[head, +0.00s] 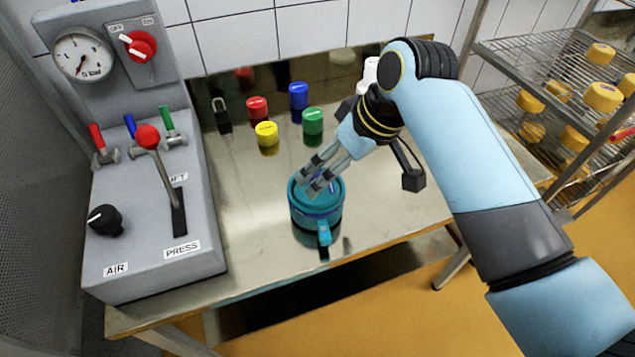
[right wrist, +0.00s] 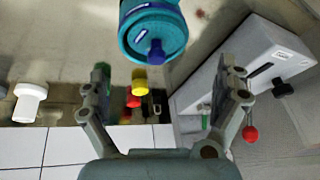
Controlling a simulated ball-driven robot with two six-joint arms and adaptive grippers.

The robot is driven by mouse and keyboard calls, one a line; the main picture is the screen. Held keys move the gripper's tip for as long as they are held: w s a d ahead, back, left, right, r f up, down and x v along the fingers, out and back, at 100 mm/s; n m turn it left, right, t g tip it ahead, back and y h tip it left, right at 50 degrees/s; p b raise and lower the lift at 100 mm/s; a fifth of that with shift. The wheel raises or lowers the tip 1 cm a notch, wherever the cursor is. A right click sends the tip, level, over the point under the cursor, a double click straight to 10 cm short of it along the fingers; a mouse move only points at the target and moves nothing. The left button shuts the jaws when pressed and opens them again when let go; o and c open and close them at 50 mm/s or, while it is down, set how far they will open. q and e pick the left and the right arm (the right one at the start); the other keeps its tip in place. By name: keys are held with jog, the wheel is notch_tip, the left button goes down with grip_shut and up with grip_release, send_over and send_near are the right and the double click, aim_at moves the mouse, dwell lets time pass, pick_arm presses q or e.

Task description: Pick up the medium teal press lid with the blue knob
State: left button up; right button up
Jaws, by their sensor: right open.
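The teal press lid (head: 334,188) sits on a teal cylindrical mould (head: 301,213) on the steel table. In the right wrist view the round teal lid (right wrist: 137,42) shows at the top, with its blue knob (right wrist: 156,52) towards me. My right gripper (head: 316,181) is open and empty; in the head view its fingers overlap the lid and hide the knob. In the wrist view the lid lies beyond the fingertips (right wrist: 164,70), between their lines. I cannot tell whether the fingers touch it. My left gripper is not in view.
Red (head: 257,109), blue (head: 299,95), yellow (head: 266,133) and green (head: 313,121) small containers stand behind the mould. A grey press console (head: 150,235) with levers stands at left. A wire rack (head: 535,75) with yellow cheeses is at right. The table's front right is clear.

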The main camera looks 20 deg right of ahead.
jog(key=x, duration=0.4)
jog(key=w+p+x, duration=0.1)
jog(key=x, duration=0.3)
jog(key=shift+w+r, duration=0.1)
jog(key=shift+r, duration=0.1)
grip_shut()
dwell(0.4)
